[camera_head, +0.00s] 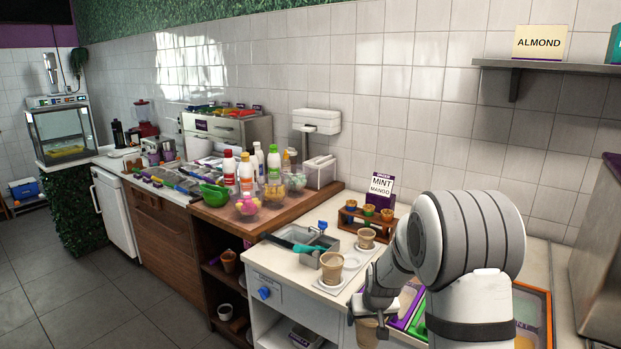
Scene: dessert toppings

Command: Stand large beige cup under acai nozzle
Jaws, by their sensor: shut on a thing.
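My gripper (368,310) is low in the centre right of the head view, partly hidden by my own arm. It is shut on a beige cup (368,334), whose body shows just below the fingers. The cup's lower part is cut off or hidden. Another beige cup (332,269) stands upright on a white round coaster on the counter, left of my gripper. A smaller beige cup (366,238) stands on a coaster behind it. No acai nozzle can be made out.
A small sink (297,236) with a teal-handled tool lies left of the cups. A metal machine (599,265) stands at the right edge. Bottles and topping bowls crowd the wooden counter.

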